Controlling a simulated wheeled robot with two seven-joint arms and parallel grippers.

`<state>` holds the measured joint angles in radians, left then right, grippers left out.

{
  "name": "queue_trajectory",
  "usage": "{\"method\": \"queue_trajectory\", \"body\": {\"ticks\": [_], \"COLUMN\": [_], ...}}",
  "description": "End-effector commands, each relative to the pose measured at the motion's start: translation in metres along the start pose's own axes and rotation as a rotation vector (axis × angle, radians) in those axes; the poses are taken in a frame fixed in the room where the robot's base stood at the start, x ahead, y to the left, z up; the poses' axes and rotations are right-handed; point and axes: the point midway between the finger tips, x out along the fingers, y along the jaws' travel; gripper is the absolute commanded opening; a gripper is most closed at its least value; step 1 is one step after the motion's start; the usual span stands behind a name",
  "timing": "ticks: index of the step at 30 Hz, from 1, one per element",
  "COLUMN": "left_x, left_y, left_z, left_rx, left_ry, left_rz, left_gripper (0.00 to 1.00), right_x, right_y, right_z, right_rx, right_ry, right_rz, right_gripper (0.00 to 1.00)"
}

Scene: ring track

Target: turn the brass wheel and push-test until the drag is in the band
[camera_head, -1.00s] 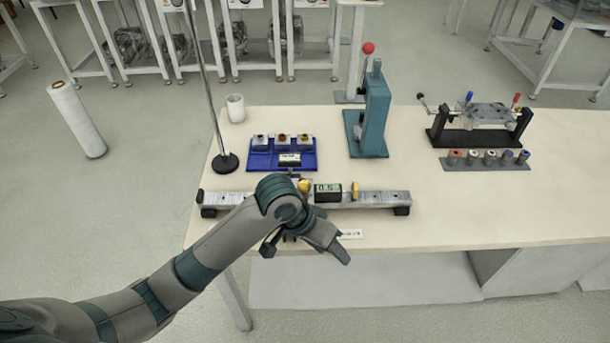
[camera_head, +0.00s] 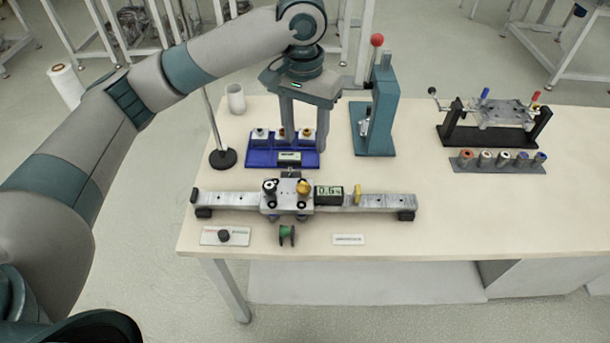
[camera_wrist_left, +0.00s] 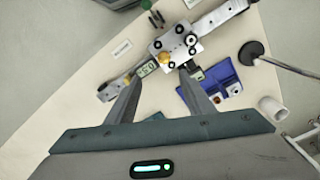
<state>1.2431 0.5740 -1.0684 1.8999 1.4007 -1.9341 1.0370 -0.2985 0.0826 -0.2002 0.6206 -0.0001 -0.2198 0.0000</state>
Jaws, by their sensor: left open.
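The brass wheel (camera_head: 304,187) sits on the carriage (camera_head: 286,200) of the metal rail track (camera_head: 385,201), beside a small display (camera_head: 328,195) whose digits look like 0.5 and a blurred last part. A yellow piece (camera_head: 357,195) stands on the rail right of the display. The brass wheel also shows in the left wrist view (camera_wrist_left: 165,58). My left gripper (camera_head: 305,142) is open and empty, pointing down above the blue tray behind the track. My right gripper is not in view.
The blue tray (camera_head: 258,159) holds several capped pieces. A pole on a black base (camera_head: 222,159) stands left, a teal press (camera_head: 374,115) right.

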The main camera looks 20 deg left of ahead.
Motion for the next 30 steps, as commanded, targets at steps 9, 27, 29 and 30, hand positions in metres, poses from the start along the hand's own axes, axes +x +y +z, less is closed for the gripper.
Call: {"method": "queue_trajectory", "body": {"ticks": [9, 27, 29, 30], "left_x": [-0.011, 0.017, 0.026, 0.033], "left_y": [-0.007, -0.008, -0.008, -0.008], "left_z": [0.001, 0.001, 0.002, 0.001], "left_rx": [-0.023, -0.023, -0.023, -0.023], "left_ry": [-0.011, -0.012, -0.013, -0.013], "left_rz": [-0.019, -0.018, -0.018, -0.018], "left_gripper": [0.48, 0.48, 0.48, 0.48], "right_x": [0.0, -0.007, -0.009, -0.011], "right_y": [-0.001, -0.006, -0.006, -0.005], "right_z": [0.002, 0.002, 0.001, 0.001], "right_rx": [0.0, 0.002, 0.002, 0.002], "right_ry": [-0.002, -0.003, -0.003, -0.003], "right_rz": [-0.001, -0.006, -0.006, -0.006], "right_gripper": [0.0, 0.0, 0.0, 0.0]}}
